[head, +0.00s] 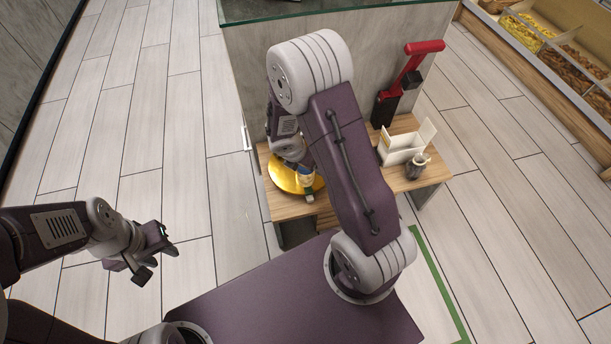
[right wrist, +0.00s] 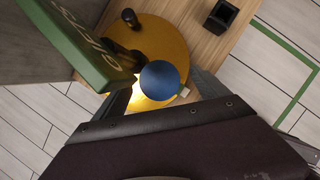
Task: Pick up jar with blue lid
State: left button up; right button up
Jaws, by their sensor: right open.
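The blue round lid (right wrist: 160,80) of the jar is seen from above in the right wrist view, and the jar's body is mostly hidden under it. It is over a round gold tray (right wrist: 168,38). My right gripper (right wrist: 158,95) is open, with one finger to each side of the lid in the picture. I cannot tell whether the fingers touch the jar. In the head view my right arm hides much of the gold tray (head: 283,177). My left gripper (head: 153,256) is open and empty above the floor at the left.
A green lettered box (right wrist: 85,45) is close beside the right gripper. A dark bottle (right wrist: 130,18) is on the tray, and a dark square container (right wrist: 222,14) is on the wooden table. A white open box (head: 403,150), small grey jug (head: 416,167) and red-handled tool (head: 405,80) stand right.

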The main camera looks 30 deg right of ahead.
jog(key=shift+x, duration=1.1)
pick_arm(q)
jog(key=shift+f, duration=0.65)
pick_arm(e)
jog(key=shift+r, duration=0.15)
grip_shut()
jog(key=shift+r, duration=0.1)
